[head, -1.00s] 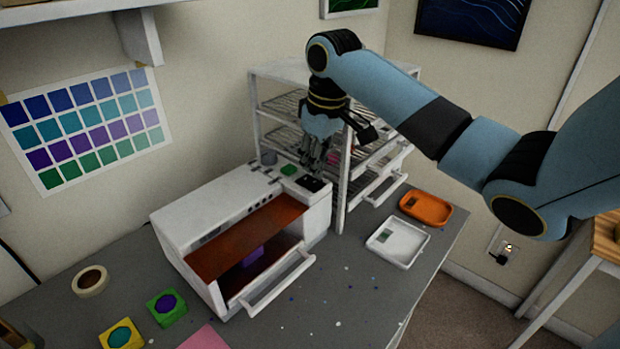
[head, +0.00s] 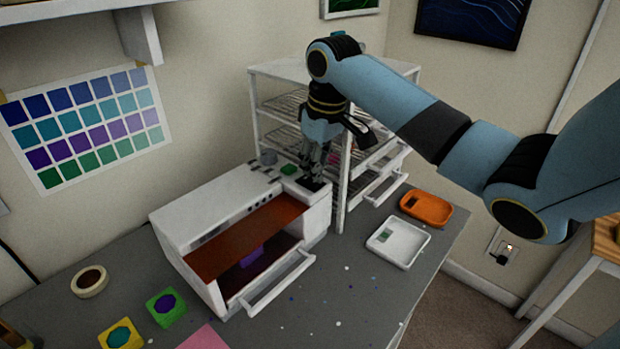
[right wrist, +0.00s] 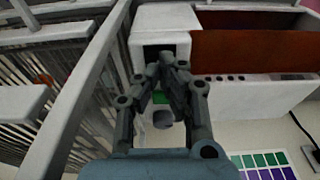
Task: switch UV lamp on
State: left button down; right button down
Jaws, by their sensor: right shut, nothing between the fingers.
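The UV lamp (head: 205,212) is a white box with an orange-brown front window, and its front drawer (head: 280,283) is pulled out with a purple item (head: 250,256) inside. A dark recessed panel (head: 310,184) sits at the right end of its top. My right gripper (head: 312,180) points down with its fingertips at that panel, shut and empty. In the right wrist view the closed fingertips (right wrist: 168,62) lie over the dark panel of the white box (right wrist: 163,20). They hide part of the panel, so contact and the switch itself cannot be made out. My left gripper is out of view.
A white wire-shelf rack (head: 345,160) stands close beside the gripper. A green block (head: 289,169) and a grey cup (head: 268,157) are behind the panel.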

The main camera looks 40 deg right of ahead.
jog(key=shift+f, duration=0.6)
jog(key=shift+r+p, duration=0.65)
jog(key=shift+r, duration=2.85)
